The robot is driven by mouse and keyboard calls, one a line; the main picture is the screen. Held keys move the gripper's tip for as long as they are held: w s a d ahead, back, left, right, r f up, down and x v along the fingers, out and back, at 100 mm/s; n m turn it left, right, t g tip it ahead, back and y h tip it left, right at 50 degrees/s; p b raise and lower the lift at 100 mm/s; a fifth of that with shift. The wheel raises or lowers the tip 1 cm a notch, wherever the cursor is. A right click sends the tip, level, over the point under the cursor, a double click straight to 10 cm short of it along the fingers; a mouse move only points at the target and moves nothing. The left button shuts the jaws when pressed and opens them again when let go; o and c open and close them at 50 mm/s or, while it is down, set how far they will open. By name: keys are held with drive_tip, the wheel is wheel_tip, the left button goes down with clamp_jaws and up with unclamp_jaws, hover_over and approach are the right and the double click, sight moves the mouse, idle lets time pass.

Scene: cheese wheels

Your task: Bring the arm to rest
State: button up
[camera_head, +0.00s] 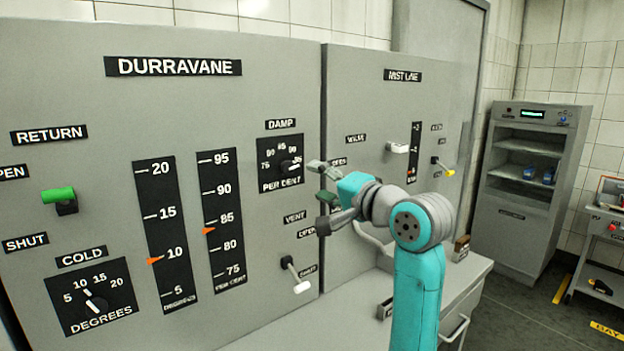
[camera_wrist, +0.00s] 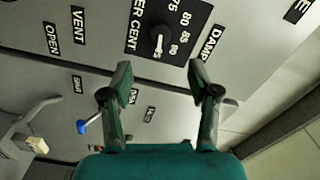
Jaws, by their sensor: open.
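My gripper (camera_head: 323,196) is open and empty in front of the grey panel, below and to the right of the DAMP dial (camera_head: 281,164). Its two fingers (camera_wrist: 160,76) stand apart in the wrist view, with nothing between them. My teal arm (camera_head: 417,275) rises from the bottom of the head view, bent toward the panel.
The VENT lever (camera_head: 295,275) with a white tip is below my gripper. A green-handled RETURN lever (camera_head: 60,198) and the COLD dial (camera_head: 96,303) are at left. A shelf cabinet (camera_head: 527,190) stands beyond.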

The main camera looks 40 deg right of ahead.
drive_tip(key=shift+s, duration=0.15)
idle(0.4)
